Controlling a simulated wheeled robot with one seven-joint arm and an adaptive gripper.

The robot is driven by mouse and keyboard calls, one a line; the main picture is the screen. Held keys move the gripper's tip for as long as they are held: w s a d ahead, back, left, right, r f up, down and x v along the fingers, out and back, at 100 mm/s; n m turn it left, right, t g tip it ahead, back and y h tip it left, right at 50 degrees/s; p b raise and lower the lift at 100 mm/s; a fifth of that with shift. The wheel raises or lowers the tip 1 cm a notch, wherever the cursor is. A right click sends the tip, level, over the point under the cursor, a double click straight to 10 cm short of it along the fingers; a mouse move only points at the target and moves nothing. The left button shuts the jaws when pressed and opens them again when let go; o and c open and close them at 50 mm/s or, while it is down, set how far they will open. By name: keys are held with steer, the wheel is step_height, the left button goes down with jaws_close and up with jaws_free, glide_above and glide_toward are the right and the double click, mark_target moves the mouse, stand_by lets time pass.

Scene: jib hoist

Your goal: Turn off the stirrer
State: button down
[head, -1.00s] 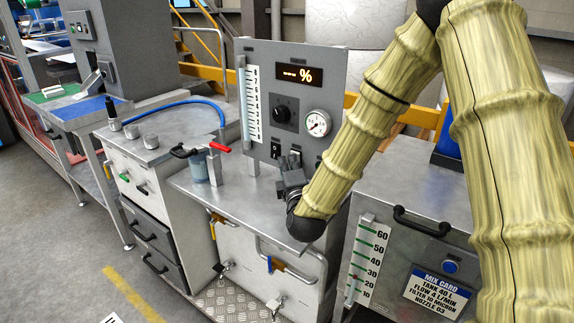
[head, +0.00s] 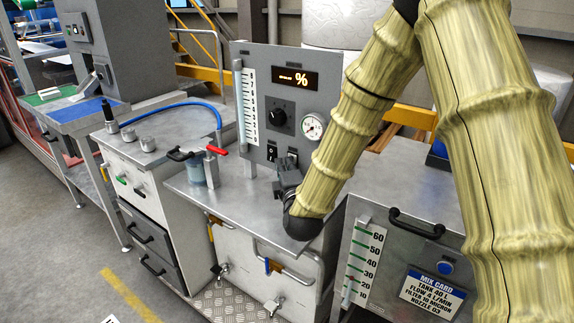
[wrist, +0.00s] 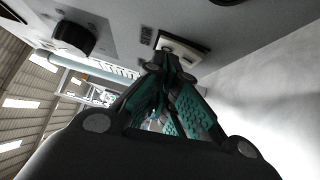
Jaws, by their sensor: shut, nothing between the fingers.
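A grey upright control panel (head: 255,105) stands at the back of a metal bench. It carries a lit display (head: 295,78) showing dashes and a percent sign, a black round knob (head: 279,120) and a small switch (head: 272,153). I cannot tell which control is the stirrer's. My gripper (head: 284,166) is shut and empty, low in front of the panel, just right of that switch. In the wrist view, my fingertips (wrist: 168,56) are at a switch in a white frame (wrist: 183,47), partly covering it; contact is unclear. The knob (wrist: 73,38) is left of them.
A pressure gauge (head: 312,127) sits right of the knob, close to my forearm. A red-handled valve (head: 216,151) and a clear cup (head: 195,170) stand on the bench at left. A cabinet with a black handle (head: 422,222) is at right.

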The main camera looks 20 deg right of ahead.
steer(key=s+a, duration=0.1)
steer(key=s, duration=0.5)
steer(key=s+a+r, duration=0.1)
steer(key=s+a, duration=0.1)
steer(key=s, duration=0.4)
steer(key=shift+s+a+r, duration=0.2)
steer(key=shift+a+r, duration=0.05)
